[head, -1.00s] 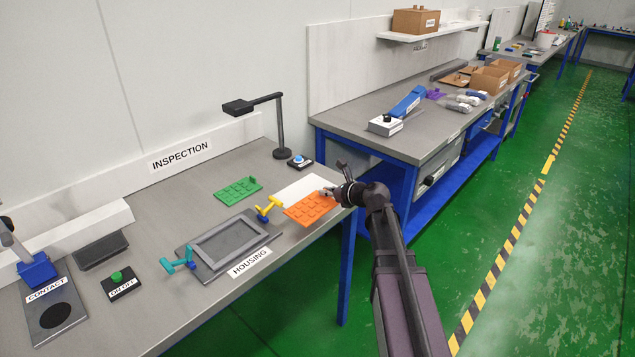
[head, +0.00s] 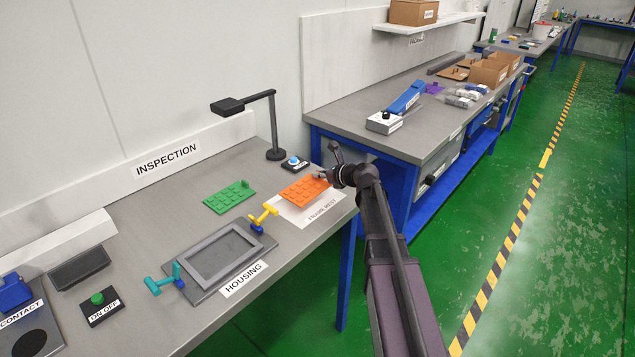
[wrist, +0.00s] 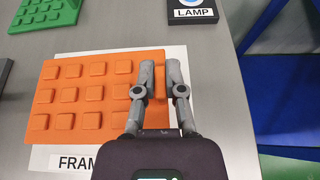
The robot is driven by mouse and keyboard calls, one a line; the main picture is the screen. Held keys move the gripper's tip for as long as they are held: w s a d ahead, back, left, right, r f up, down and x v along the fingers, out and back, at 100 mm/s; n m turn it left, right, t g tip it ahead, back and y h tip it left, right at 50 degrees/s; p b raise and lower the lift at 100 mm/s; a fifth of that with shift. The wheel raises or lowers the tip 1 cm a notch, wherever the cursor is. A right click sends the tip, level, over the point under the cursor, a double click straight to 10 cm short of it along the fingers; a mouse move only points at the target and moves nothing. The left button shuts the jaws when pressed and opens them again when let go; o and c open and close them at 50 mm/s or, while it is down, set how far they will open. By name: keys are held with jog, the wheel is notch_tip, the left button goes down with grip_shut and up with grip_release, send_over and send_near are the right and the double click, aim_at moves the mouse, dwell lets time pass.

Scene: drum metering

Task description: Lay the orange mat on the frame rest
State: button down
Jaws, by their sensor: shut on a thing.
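The orange mat (head: 304,190) is a thin slab with rows of raised pads. In the head view it appears over the white frame rest sheet (head: 313,214), toward the sheet's far side. My gripper (head: 322,176) is at the mat's right end. In the wrist view the mat (wrist: 85,90) covers much of the white sheet (wrist: 60,158), whose label is partly hidden. My gripper (wrist: 160,70) is shut on the mat's right edge there. I cannot tell whether the mat touches the sheet or is held just above it.
A green mat (head: 230,197) lies to the left. The housing frame (head: 222,255) has yellow (head: 263,217) and teal (head: 160,284) clamps beside it. A lamp button (head: 294,162) and a black lamp stand (head: 274,125) are behind. The bench's front edge is close to the sheet.

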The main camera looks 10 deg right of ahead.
aim_at(322, 180)
jog(key=shift+f+b, duration=1.8)
jog(key=shift+f, duration=0.1)
jog(key=c, duration=0.7)
grip_release()
jog(key=shift+r, duration=0.2)
jog(key=shift+s+d+r+p, duration=0.25)
jog(key=shift+s+d+p, duration=0.1)
jog(key=shift+s, duration=0.15)
jog(key=p+v, duration=0.3)
jog(key=v, duration=0.6)
jog(key=shift+p+v, duration=0.5)
jog(key=shift+v, duration=0.3)
